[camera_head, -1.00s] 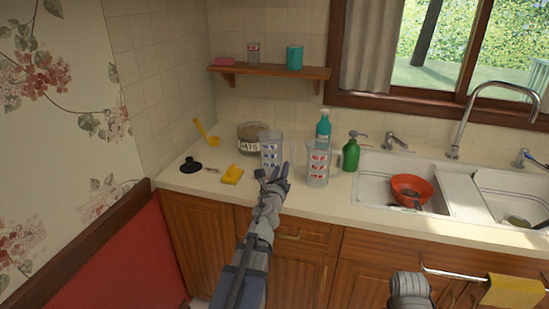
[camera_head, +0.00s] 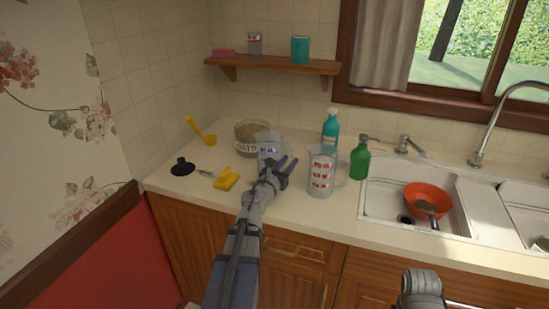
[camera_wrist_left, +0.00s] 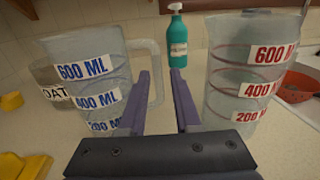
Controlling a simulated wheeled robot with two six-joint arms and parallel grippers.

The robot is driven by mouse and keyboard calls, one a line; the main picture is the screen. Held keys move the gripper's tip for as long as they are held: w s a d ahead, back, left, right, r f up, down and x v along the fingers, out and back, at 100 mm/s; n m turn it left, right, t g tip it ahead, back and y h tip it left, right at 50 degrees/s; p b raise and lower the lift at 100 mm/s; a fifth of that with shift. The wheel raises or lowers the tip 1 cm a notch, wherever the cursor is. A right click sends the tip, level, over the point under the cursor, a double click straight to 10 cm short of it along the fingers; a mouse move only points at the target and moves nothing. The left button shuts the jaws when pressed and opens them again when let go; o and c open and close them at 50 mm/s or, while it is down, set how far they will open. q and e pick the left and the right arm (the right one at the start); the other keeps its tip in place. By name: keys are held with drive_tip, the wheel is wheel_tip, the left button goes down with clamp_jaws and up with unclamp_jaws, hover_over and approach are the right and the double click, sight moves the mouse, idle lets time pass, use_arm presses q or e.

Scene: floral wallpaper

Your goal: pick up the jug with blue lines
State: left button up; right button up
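The clear jug with blue lines (camera_head: 268,143) stands upright on the counter, its lower part hidden behind my left gripper in the head view. In the left wrist view the jug (camera_wrist_left: 88,75) is at left, with blue measure marks and its handle on the right side. My left gripper (camera_head: 283,164) is open and empty in front of it. In the wrist view the left finger overlaps the handle side of the jug; I cannot tell whether they touch. A similar jug with red lines (camera_head: 321,172) stands to the right of the fingers. My right gripper is out of view.
An oats jar (camera_head: 248,137) is behind the blue-lined jug. A teal bottle (camera_head: 331,130) and green dispenser (camera_head: 360,160) stand behind the red-lined jug. A yellow object (camera_head: 227,179) lies at left. The sink with a red bowl (camera_head: 428,197) is at right.

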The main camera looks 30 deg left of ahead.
use_arm(q)
drive_tip(key=shift+w+a, duration=0.2)
drive_tip(key=shift+w, duration=1.15)
drive_tip(key=shift+w+a+f+b, duration=0.15)
drive_tip(key=shift+w+f, duration=0.05)
drive_tip(key=shift+w, duration=0.65)
drive_tip(key=shift+w+a+f+b, duration=0.15)
drive_tip(key=shift+w+b, duration=0.05)
drive_tip(key=shift+w, duration=0.65)
drive_tip(key=shift+w+a+f+b, duration=0.15)
drive_tip(key=shift+w+f, duration=0.05)
drive_tip(key=shift+w, duration=0.65)
drive_tip(key=shift+s, duration=0.1)
clamp_jaws()
